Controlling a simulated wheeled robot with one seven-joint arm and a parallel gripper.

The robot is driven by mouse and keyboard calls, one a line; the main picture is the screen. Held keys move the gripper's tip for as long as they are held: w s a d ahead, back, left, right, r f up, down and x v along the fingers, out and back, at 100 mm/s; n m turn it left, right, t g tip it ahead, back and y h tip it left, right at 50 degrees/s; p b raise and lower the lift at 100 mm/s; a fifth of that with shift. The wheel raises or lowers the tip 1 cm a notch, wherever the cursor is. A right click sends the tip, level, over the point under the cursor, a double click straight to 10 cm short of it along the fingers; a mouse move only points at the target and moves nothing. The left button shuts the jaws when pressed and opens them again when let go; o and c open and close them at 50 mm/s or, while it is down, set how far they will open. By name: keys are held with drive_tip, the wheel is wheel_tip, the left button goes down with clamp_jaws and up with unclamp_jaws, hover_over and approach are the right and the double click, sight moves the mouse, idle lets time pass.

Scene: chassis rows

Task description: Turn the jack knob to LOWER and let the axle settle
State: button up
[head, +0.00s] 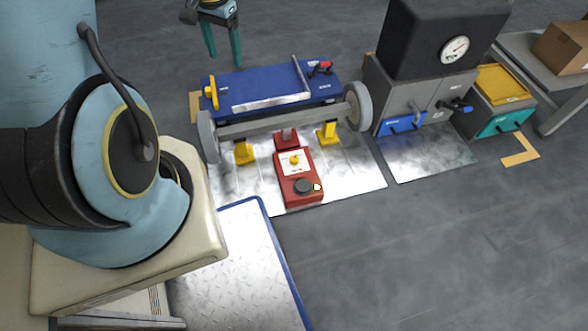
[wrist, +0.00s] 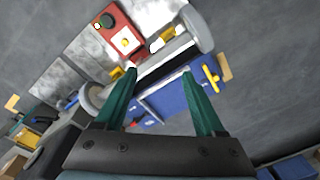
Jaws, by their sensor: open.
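The red jack (head: 299,193) sits on a metal floor plate in front of the axle (head: 265,126). A yellow knob (head: 294,160) stands on its white label, with a black round part (head: 304,186) nearer me. The lettering and knob setting are too small to read. The axle carries a grey wheel at each end, beside two yellow stands (head: 243,153). My gripper (head: 222,52) is open and empty beyond the blue chassis. In the wrist view my open gripper (wrist: 160,73) is apart from the jack (wrist: 133,22) and its yellow knob (wrist: 124,42).
The blue chassis (head: 270,76) lies behind the axle. A grey cabinet (head: 405,85) with a black gauge box (head: 432,40) and a yellow-topped unit (head: 503,88) stand to the right. A blue-edged tread plate (head: 235,250) lies near me. The right foreground floor is clear.

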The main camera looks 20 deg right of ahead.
drive_tip(key=d+f+m+b, duration=0.2)
drive_tip(key=d+f+b, duration=0.25)
drive_tip(key=f, duration=0.55)
drive_tip(key=d+f+m+b, duration=0.2)
drive_tip(key=d+f+b, duration=0.3)
drive_tip(key=f, duration=0.5)
drive_tip(key=m+b, duration=0.3)
drive_tip(key=b, duration=0.8)
approach(295, 159)
drive_tip(key=shift+g, duration=0.4)
drive_tip(key=f+b, duration=0.1)
drive_tip(key=f, duration=0.2)
drive_tip(key=f+b, duration=0.2)
drive_tip(key=f, duration=0.1)
drive_tip(key=f+b, duration=0.2)
drive_tip(key=f, duration=0.1)
drive_tip(key=shift+w+f, duration=0.15)
drive_tip(key=shift+w, duration=0.25)
